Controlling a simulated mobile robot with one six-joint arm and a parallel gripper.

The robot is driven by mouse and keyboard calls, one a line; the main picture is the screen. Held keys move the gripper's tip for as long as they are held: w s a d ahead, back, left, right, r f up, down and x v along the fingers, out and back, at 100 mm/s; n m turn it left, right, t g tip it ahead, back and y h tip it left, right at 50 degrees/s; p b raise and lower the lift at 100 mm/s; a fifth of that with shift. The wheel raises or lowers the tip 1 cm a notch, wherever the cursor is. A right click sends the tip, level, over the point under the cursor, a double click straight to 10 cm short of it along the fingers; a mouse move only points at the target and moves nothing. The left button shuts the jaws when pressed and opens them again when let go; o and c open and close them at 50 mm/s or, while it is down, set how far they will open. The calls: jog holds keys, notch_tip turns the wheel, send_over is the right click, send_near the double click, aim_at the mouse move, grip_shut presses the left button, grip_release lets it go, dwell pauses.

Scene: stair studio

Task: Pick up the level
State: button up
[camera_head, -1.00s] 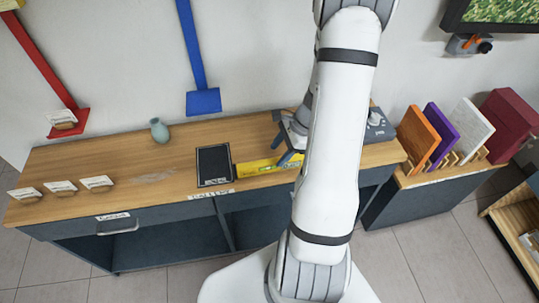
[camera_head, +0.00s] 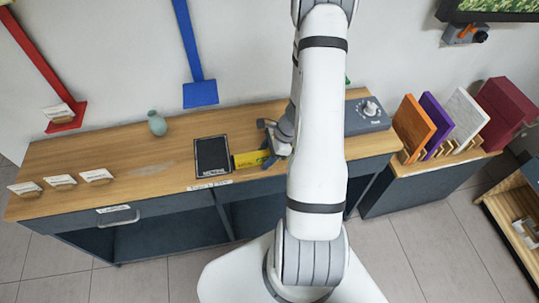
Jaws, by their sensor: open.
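The level is a yellow bar (camera_head: 247,160) lying on the wooden bench top, just right of a black tray-like panel. Its left end shows; its right part is hidden behind my gripper and arm. My gripper (camera_head: 267,143) is open, with its fingers pointing left over the level. One finger is at the back and the other appears at the level's front side. I cannot tell whether either touches it.
The black panel (camera_head: 212,161) lies left of the level. A grey box with a dial (camera_head: 366,115) stands to the right. A teal vase (camera_head: 157,123) and several small cards are on the left. Coloured boards (camera_head: 414,128) stand on the right cabinet. The bench's left middle is clear.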

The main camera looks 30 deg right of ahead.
jog(key=shift+c, duration=0.2)
jog(key=c, duration=1.1)
grip_shut()
jog(key=shift+r, duration=0.1)
